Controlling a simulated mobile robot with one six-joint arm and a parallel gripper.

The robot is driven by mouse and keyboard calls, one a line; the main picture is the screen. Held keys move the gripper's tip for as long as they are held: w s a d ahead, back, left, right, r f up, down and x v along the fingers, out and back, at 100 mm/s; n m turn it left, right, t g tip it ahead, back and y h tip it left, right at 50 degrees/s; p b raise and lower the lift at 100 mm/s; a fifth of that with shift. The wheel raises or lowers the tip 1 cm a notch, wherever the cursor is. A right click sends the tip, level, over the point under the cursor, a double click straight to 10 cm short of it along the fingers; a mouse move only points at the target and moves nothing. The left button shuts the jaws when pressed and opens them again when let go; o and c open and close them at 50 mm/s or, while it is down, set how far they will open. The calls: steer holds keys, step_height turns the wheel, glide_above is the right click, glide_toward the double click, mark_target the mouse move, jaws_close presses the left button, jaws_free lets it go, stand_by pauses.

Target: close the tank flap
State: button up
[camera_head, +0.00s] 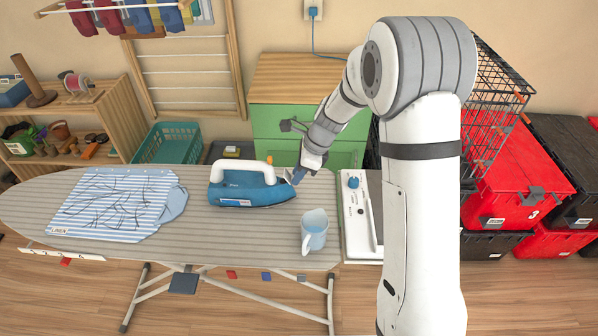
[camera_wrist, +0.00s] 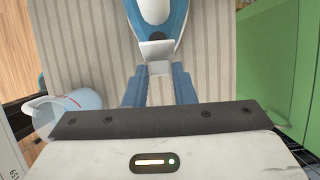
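The blue and white iron (camera_head: 232,190) lies on the striped ironing board (camera_head: 215,252), its nose pointing right. In the wrist view the iron (camera_wrist: 177,20) is at the top. A pale grey flap (camera_wrist: 157,50) stands out from its nose end, just beyond my fingertips. My gripper (camera_wrist: 159,72) has its two blue fingers apart, with a gap between them and the flap at its far end. I cannot tell whether the fingers touch the flap. In the head view my gripper (camera_head: 297,176) is at the iron's nose; the flap is hard to make out there.
A clear jug (camera_head: 315,232) with bluish water stands right of the iron, near the board's front edge; it also shows in the wrist view (camera_wrist: 62,108). A striped cloth (camera_head: 115,205) lies at left. A green cabinet (camera_head: 270,122) stands behind. Red crates (camera_head: 500,190) are at right.

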jaws_close()
steer(key=shift+r+p, duration=0.15)
steer(key=shift+p, duration=0.2)
steer(key=h+p, duration=0.1)
steer(key=p, duration=0.2)
steer(key=shift+a+r, duration=0.25)
steer(key=shift+r, duration=0.1)
steer(key=h+p, duration=0.1)
steer(key=p, duration=0.2)
steer(key=shift+a+r, duration=0.1)
steer(key=shift+a, duration=0.1)
steer(key=h+p, duration=0.1)
steer(key=p, duration=0.2)
steer(key=shift+a+h, duration=0.3)
steer(key=shift+h, duration=0.1)
steer(key=shift+w+a+f+h, duration=0.1)
steer(key=shift+a+f+h, duration=0.1)
steer(key=shift+h, duration=0.35)
steer(key=shift+a+f+h, duration=0.15)
steer(key=shift+a+h, duration=0.05)
steer(key=shift+h, duration=0.35)
